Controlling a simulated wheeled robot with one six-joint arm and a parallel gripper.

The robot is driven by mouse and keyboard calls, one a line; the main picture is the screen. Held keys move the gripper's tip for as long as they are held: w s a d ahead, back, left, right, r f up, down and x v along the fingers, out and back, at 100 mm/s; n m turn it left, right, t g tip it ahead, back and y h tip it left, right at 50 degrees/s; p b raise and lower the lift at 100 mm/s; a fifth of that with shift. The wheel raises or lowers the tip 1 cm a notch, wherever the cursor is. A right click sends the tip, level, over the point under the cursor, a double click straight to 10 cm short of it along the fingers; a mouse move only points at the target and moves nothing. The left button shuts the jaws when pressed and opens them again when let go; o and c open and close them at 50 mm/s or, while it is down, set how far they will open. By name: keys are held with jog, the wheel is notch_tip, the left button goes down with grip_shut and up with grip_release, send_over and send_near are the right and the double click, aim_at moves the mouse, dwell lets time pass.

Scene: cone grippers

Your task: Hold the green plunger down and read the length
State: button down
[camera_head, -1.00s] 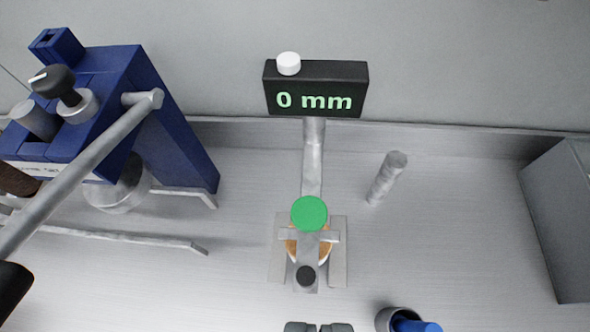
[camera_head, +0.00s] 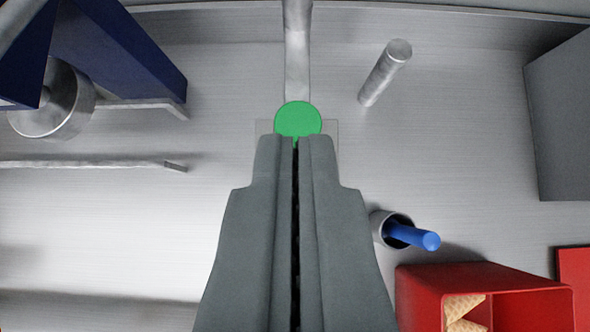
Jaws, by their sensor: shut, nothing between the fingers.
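The green plunger (camera_head: 298,119) is a round green disc on a measuring stand, seen from above at the upper middle of the view. My gripper (camera_head: 297,140) is shut and empty. Its fingertips overlap the plunger's lower edge in the picture; I cannot tell whether they touch it. The stand's grey post (camera_head: 298,50) rises behind the plunger. The gripper hides most of the stand's base and whatever is under the plunger. The display with the length is out of view.
A blue machine (camera_head: 125,55) with a metal bowl (camera_head: 55,105) stands at left, with a metal bar (camera_head: 90,164) below. A metal cylinder (camera_head: 385,72) and grey box (camera_head: 560,115) are at right. A cup (camera_head: 392,228) holding a blue-handled tool (camera_head: 415,237) and a red bin (camera_head: 415,300) with cones are lower right.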

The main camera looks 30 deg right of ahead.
send_over(296, 109)
jog(key=s+a, duration=0.2)
jog(key=f, duration=0.4)
jog(key=shift+s+d+f, duration=0.1)
jog(key=shift+d+f, duration=0.1)
jog(key=shift+d, duration=0.05)
notch_tip(296, 109, down, 2)
jog(key=shift+s+a+f, duration=0.1)
jog(key=shift+f, duration=0.65)
